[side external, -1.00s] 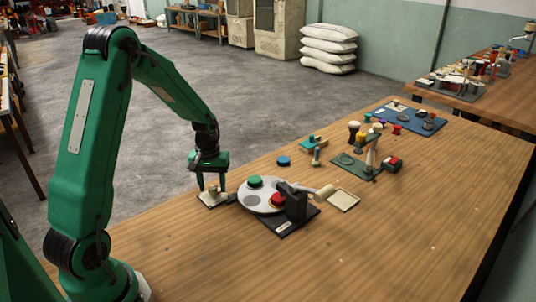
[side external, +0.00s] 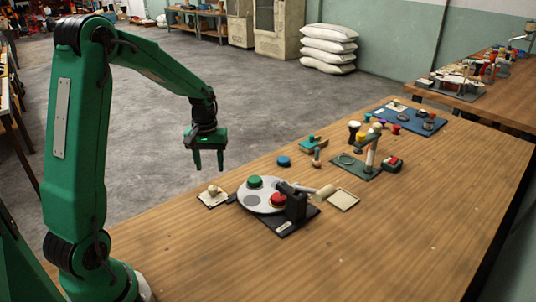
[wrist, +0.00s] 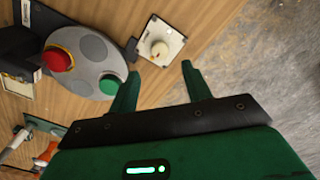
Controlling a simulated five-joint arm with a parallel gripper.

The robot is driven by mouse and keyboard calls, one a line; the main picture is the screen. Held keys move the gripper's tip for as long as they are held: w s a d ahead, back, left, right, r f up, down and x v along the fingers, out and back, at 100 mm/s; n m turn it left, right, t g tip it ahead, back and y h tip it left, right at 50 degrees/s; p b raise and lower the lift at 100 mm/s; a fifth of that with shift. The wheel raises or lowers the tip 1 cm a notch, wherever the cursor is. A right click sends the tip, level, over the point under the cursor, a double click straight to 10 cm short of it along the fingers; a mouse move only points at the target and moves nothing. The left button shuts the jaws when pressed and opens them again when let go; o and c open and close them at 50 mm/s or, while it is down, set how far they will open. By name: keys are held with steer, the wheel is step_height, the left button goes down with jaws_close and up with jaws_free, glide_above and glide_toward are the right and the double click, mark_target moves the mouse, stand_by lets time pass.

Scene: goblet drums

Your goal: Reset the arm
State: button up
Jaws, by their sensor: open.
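My gripper (side external: 208,162) is open and empty, with its two green fingers pointing down. It hangs in the air above the left edge of the table, higher than everything on the bench. In the wrist view my gripper (wrist: 158,82) shows its fingers apart with nothing between them. A small cream knob on a white square plate (side external: 213,197) sits on the table below it. The knob and plate also show in the wrist view (wrist: 160,42), just beyond the fingertips.
A grey disc (side external: 259,203) with a green button (side external: 255,182) and a red button (side external: 278,199) stands beside the plate. A blue puck (side external: 284,161), a green stand (side external: 357,168) and a blue mat (side external: 404,119) lie farther back. The table's front right is clear.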

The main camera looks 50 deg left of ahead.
steer(key=s+d+r+m+t, duration=0.3)
steer(key=s+d+r+m, duration=0.15)
steer(key=d+r, duration=0.65)
steer(key=s+d+r+m+t, duration=0.2)
steer(key=s+d+r+m, duration=0.1)
steer(key=s+d, duration=0.4)
steer(key=s+m, duration=0.1)
steer(key=s, duration=0.2)
steer(key=shift+s+d+r+m+t, duration=0.15)
steer(key=shift+s+d+m+t, duration=0.1)
steer(key=shift+s+m+t, duration=0.1)
